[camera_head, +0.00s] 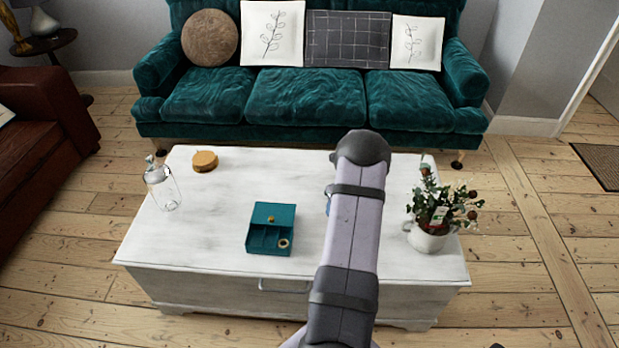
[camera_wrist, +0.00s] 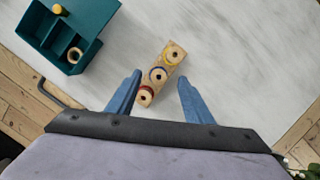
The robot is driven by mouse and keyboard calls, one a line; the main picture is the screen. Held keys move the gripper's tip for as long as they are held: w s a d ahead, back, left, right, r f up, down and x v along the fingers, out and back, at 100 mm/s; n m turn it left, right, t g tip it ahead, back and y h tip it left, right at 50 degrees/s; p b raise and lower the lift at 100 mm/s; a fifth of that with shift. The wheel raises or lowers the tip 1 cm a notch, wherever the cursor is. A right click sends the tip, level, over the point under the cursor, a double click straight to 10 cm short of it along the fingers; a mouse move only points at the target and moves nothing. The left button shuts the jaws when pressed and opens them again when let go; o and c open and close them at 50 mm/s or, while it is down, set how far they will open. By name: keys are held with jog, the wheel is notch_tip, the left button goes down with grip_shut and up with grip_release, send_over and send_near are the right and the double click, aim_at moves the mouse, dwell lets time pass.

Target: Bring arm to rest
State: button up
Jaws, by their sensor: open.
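My gripper (camera_wrist: 160,98) shows in the wrist view with its two blue fingers apart. It is open and nothing is between the fingertips except, below and beyond them, a small wooden block with rings (camera_wrist: 172,54). In the head view my arm stretches over the white chest and hides the block and most of the gripper.
A white chest (camera_head: 190,240) bears a teal box (camera_head: 270,216) with compartments and a small ring, which also shows in the wrist view (camera_wrist: 88,52). A glass jar (camera_head: 162,186), a round wooden item (camera_head: 205,161) and a potted plant (camera_head: 428,237) stand on it. A green sofa (camera_head: 305,98) is behind.

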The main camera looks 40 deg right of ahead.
jog(key=n, duration=0.8)
jog(key=shift+s+a+f, duration=0.15)
jog(key=shift+s+a, duration=0.1)
jog(key=shift+a, duration=0.15)
jog(key=s+a+f+n+g+y, duration=0.1)
jog(key=s+a+n, duration=0.2)
jog(key=a+n, duration=0.1)
jog(key=s+a+f+n+g+y, duration=0.1)
jog(key=s+a+n, duration=0.3)
jog(key=s+a+f+n+g+y, duration=0.1)
jog(key=s+a+f+n, duration=0.1)
jog(key=s+a+n, duration=0.2)
jog(key=shift+a+g+y, duration=0.1)
jog(key=shift+g+y, duration=0.2)
jog(key=s+a+r+n+g+h, duration=0.1)
jog(key=s+a+r+n, duration=0.3)
jog(key=a+r+n, duration=0.5)
jog(key=s+a+r+n+g+h, duration=0.15)
jog(key=s+a+r+n, duration=0.45)
jog(key=a, duration=0.6)
jog(key=w+a+r+n+t, duration=0.3)
jog(key=w+a+r+n, duration=0.1)
jog(key=w+a+r, duration=0.35)
notch_tip(320, 180, up, 13)
jog(key=p, duration=1.4)
jog(key=shift+s+d, duration=0.25)
jog(key=shift+d, duration=0.05)
